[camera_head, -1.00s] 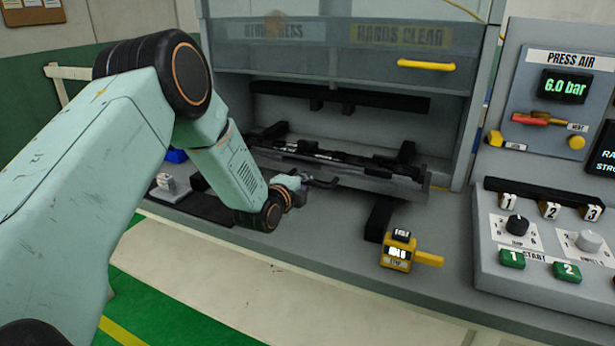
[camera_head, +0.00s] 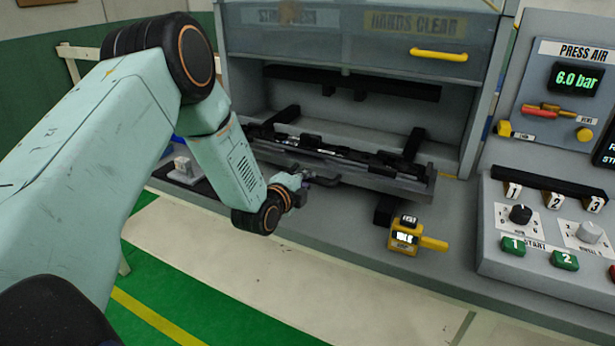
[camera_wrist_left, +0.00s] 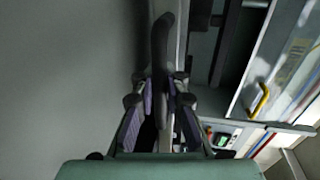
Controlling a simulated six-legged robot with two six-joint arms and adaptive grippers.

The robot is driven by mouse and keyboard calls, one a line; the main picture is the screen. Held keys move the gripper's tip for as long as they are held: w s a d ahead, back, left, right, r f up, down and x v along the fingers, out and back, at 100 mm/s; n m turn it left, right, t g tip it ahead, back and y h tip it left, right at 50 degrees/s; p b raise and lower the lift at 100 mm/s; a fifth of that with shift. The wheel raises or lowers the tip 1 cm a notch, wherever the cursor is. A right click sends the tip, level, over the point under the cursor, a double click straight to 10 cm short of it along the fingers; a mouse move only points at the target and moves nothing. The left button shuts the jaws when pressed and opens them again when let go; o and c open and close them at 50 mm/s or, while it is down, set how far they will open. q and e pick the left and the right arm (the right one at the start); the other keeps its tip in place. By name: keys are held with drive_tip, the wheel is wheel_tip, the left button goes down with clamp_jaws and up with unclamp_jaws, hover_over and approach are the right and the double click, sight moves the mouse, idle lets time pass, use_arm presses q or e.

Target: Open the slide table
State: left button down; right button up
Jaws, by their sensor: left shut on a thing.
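The slide table (camera_head: 405,185) is a grey tray carrying a long dark fixture, below the raised clear guard of the press. It stands partly out over the front ledge, covering part of the dark rails. Its black bar handle (camera_head: 328,182) is on the front face. My left gripper (camera_head: 304,178) is at the handle's left part. In the left wrist view, the handle (camera_wrist_left: 162,40) runs up from between the purple-padded fingers of the gripper (camera_wrist_left: 160,88), which is shut on it. My right gripper is not in view.
A yellow counter (camera_head: 405,236) stands on the ledge by the right rail. The control box (camera_head: 540,240) with knobs and green buttons is at right, below the press air panel (camera_head: 535,90). A grey block (camera_head: 183,168) sits on the ledge at left. Open floor lies in front.

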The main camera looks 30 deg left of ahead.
use_arm(q)
drive_tip(key=shift+w+r, duration=0.1)
drive_tip(key=shift+r, duration=0.1)
drive_tip(key=c, duration=1.4)
unclamp_jaws()
drive_tip(key=shift+f, duration=0.1)
drive_tip(key=shift+s, duration=0.2)
drive_tip(key=v, duration=1.1)
drive_tip(key=shift+s, duration=0.4)
